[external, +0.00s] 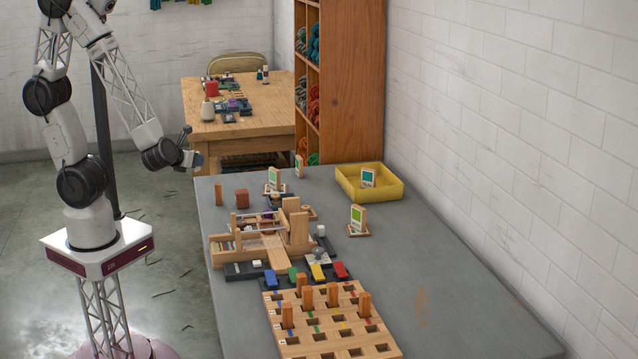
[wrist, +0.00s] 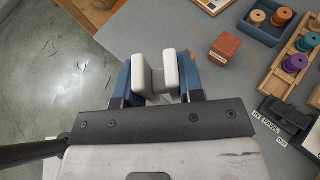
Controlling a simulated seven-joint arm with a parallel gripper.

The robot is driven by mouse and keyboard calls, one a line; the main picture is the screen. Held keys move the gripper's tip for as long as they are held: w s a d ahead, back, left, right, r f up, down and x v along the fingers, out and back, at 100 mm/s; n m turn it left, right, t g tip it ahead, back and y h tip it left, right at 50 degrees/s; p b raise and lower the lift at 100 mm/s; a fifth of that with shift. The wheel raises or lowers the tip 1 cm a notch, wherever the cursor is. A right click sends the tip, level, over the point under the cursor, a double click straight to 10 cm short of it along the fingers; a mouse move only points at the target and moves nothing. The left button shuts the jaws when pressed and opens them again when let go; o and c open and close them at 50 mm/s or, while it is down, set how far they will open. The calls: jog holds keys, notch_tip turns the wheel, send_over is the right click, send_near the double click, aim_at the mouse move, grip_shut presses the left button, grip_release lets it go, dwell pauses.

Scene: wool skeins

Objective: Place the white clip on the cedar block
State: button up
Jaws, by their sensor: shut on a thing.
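The cedar block (external: 242,198) is a small red-brown cube near the table's far left edge. It also shows in the wrist view (wrist: 225,46), to the right of my gripper, with faint marks on top. My gripper (external: 190,153) is off the table's far left corner, raised and apart from the block. In the wrist view my gripper (wrist: 155,68) is shut on a pale piece between its blue fingers, apparently the white clip (wrist: 155,82). The clip's outline is hard to tell from the pale finger pads. Nothing shows on top of the block.
An upright wooden piece (external: 218,193) stands left of the block. A wooden rack (external: 262,240), a peg board (external: 330,318) and a yellow bin (external: 372,192) stand on the grey table (external: 440,290). The wrist view shows a blue spool tray (wrist: 262,32). The table's right side is mostly clear.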

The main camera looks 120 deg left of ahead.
jog(key=shift+f, duration=1.8)
jog(key=shift+w, duration=0.15)
send_over(242, 191)
jog(key=shift+f, duration=0.7)
jog(key=shift+f, duration=0.1)
jog(key=shift+f, duration=1.65)
jog(key=shift+f, duration=0.15)
jog(key=o, duration=0.9)
